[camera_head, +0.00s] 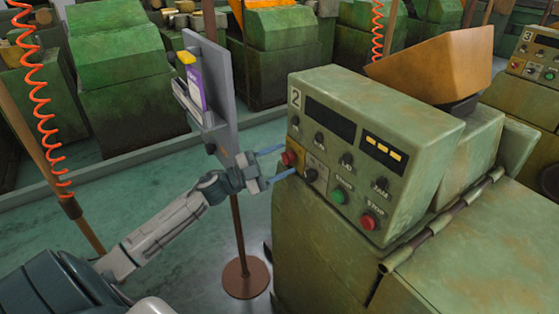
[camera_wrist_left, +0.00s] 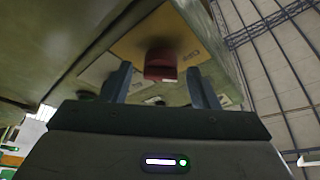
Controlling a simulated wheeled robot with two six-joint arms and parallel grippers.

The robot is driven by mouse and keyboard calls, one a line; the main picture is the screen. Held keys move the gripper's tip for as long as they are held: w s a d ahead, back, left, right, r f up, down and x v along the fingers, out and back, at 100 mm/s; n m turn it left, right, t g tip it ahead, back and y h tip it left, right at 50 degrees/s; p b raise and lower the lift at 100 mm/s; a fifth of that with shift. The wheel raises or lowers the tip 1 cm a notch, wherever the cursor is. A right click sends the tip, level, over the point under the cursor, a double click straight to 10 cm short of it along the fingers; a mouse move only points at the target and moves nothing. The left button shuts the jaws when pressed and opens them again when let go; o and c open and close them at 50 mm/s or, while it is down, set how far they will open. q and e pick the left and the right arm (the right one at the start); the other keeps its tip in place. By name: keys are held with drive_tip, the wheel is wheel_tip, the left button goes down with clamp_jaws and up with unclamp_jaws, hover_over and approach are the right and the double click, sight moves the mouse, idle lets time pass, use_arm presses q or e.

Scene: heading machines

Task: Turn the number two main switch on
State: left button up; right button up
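The number two control panel (camera_head: 375,135) is a worn green box with a "2" plate at its upper left. A red knob (camera_head: 289,158), apparently the main switch, sits low on its left side. In the left wrist view the red knob (camera_wrist_left: 160,65) stands on a yellow plate (camera_wrist_left: 175,35). My left gripper (camera_head: 277,162) is open, its blue-grey fingers reaching to the panel on either side of the knob. In the wrist view there is a gap between each finger and the knob. Whether the knob is turned cannot be told. My right gripper is not in view.
A black knob (camera_head: 310,175), a green button (camera_head: 338,196) and a red button (camera_head: 368,221) sit right of the red knob. A grey board (camera_head: 220,90) on a brown post stands close behind my left gripper. Another panel marked 3 (camera_head: 535,55) is at the far right.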

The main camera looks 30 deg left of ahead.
use_arm(q)
drive_tip(key=c, duration=0.9)
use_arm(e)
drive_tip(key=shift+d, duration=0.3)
use_arm(q)
drive_tip(key=shift+m, duration=0.3)
drive_tip(key=shift+c, duration=0.2)
drive_tip(key=m+g, duration=0.1)
drive_tip(key=m, duration=0.3)
drive_tip(key=m+g, duration=0.2)
drive_tip(key=m, duration=0.2)
drive_tip(key=shift+r+b, duration=0.15)
drive_tip(key=shift+b, duration=0.2)
drive_tip(key=m+g+y, duration=0.1)
drive_tip(key=m, duration=0.2)
drive_tip(key=m+y+p, duration=0.1)
drive_tip(key=m+y, duration=0.1)
drive_tip(key=m, duration=0.1)
drive_tip(key=shift+r+m+g, duration=0.15)
drive_tip(key=shift+m+g, duration=0.15)
drive_tip(key=shift+g, duration=0.1)
drive_tip(key=shift+m+y+p, duration=0.35)
drive_tip(key=shift+m+y, duration=0.15)
drive_tip(key=shift+m, duration=0.4)
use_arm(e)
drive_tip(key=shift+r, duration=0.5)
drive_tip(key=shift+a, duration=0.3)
